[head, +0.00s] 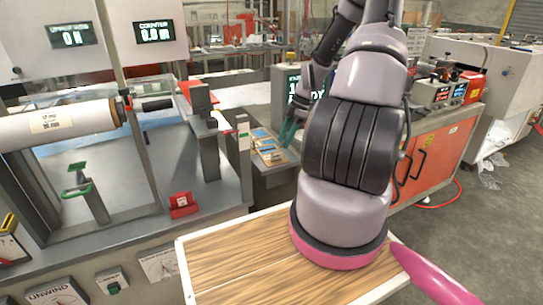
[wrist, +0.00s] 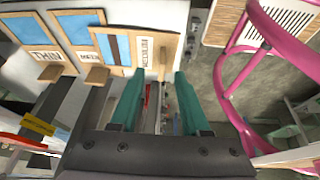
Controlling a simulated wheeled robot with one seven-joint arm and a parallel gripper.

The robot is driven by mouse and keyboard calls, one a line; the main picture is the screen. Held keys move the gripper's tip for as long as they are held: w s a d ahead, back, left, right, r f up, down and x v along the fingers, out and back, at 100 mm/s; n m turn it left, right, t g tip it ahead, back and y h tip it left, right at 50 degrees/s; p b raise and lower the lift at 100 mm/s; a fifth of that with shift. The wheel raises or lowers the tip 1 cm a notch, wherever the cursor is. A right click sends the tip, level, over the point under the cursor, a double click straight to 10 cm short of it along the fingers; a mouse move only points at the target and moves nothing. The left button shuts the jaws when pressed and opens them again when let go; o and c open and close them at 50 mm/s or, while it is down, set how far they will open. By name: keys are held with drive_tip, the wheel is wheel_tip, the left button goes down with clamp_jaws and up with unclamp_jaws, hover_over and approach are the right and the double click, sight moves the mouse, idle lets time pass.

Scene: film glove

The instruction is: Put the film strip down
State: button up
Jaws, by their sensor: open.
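My gripper (head: 290,132) has teal fingers and is beside a small wooden sample board (head: 268,158) left of my arm in the head view. In the wrist view my gripper (wrist: 157,80) is open, with a clear gap between its fingers and no film strip visible in it. Beyond the fingertips, a wooden board (wrist: 173,48) carries blue and dark strips beside a printed label. Two more blue panels lie left of it, the farther one labelled THIN (wrist: 47,56). I cannot tell which blue piece is the film strip.
A machine with a white film roll (head: 60,125) stands at the left. A red block (head: 183,204) lies on its bed. An orange cabinet (head: 440,150) stands right of my arm. Pink tubing (wrist: 235,75) fills the wrist view's right side. Open floor shows at the right.

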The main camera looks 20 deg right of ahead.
sight(280, 152)
drive_tip(key=x, duration=0.5)
drive_tip(key=shift+s+f, duration=0.2)
drive_tip(key=shift+f, duration=0.15)
clamp_jaws()
